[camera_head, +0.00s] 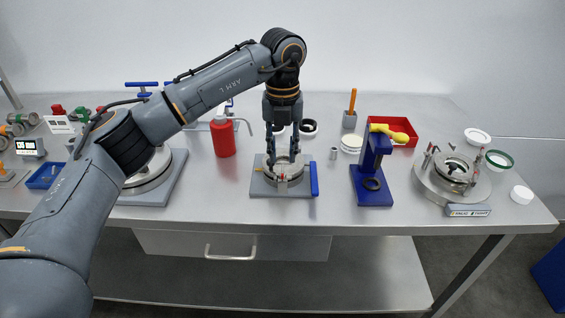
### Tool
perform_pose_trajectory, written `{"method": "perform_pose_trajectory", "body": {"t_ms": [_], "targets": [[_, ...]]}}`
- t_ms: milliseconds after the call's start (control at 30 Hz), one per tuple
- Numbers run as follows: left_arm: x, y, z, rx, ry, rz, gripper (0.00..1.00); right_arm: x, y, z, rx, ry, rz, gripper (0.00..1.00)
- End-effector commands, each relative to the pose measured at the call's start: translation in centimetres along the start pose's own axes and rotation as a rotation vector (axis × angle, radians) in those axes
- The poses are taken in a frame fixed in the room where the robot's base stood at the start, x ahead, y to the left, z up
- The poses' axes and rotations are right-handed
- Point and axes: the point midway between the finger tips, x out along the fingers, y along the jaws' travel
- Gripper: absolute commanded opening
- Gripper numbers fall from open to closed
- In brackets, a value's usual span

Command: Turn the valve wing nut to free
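My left gripper (283,158) points straight down over a round metal fitting on a small grey base plate (262,187) in the middle of the bench. Its two dark fingers stand apart, one on each side of the fitting's top. A blue bar (314,179) stands at the right edge of this plate. I cannot make out a wing nut between the fingers; the part there is small and partly hidden. Whether the fingers touch it cannot be told. My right gripper is not in view.
A red bottle (223,138) stands left of the fitting. A round clamped vessel (451,172) is farther right. A red tray (405,133) lies behind. The bench front (230,211) is clear.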

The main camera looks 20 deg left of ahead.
Motion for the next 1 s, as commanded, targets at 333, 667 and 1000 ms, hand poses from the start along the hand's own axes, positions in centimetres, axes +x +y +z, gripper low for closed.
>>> {"method": "perform_pose_trajectory", "body": {"t_ms": [333,667,1000], "targets": [[-6.3,0.0,0.0,-0.001,0.000,0.000,0.28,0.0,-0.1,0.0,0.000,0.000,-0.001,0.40],[-7.3,0.0,0.0,0.000,0.001,0.000,0.28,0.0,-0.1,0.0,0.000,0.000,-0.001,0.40],[-7.3,0.0,0.0,0.000,0.001,0.000,0.28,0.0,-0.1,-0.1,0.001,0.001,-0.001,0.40]]}}
